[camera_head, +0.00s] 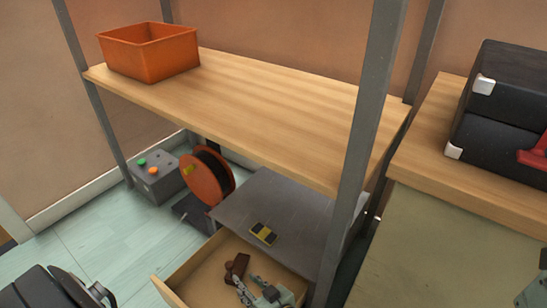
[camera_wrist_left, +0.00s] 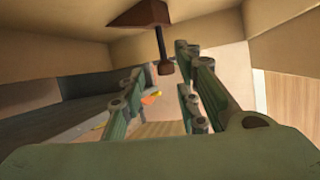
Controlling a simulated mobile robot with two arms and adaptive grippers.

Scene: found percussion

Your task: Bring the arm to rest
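My left gripper (camera_head: 258,292) is grey-green and sits low, in or just over the open wooden drawer (camera_head: 203,262) in the head view. In the left wrist view its two fingers (camera_wrist_left: 162,92) stand apart, with nothing clasped between them. A brown object (camera_head: 237,268) lies in the drawer beside the gripper. In the left wrist view a brown piece with a thin stem and knob (camera_wrist_left: 159,38) shows at the top, beyond the fingers. A grey-green piece at the right edge of the head view may be my right gripper (camera_head: 532,291); it is cut off.
An orange bin (camera_head: 150,55) stands on the wooden shelf (camera_head: 255,95). Grey posts (camera_head: 368,130) frame it. Below are a reel (camera_head: 207,177), a grey button box (camera_head: 155,175) and a grey surface with a black-yellow block (camera_head: 263,234). A black case (camera_head: 495,130) stands right.

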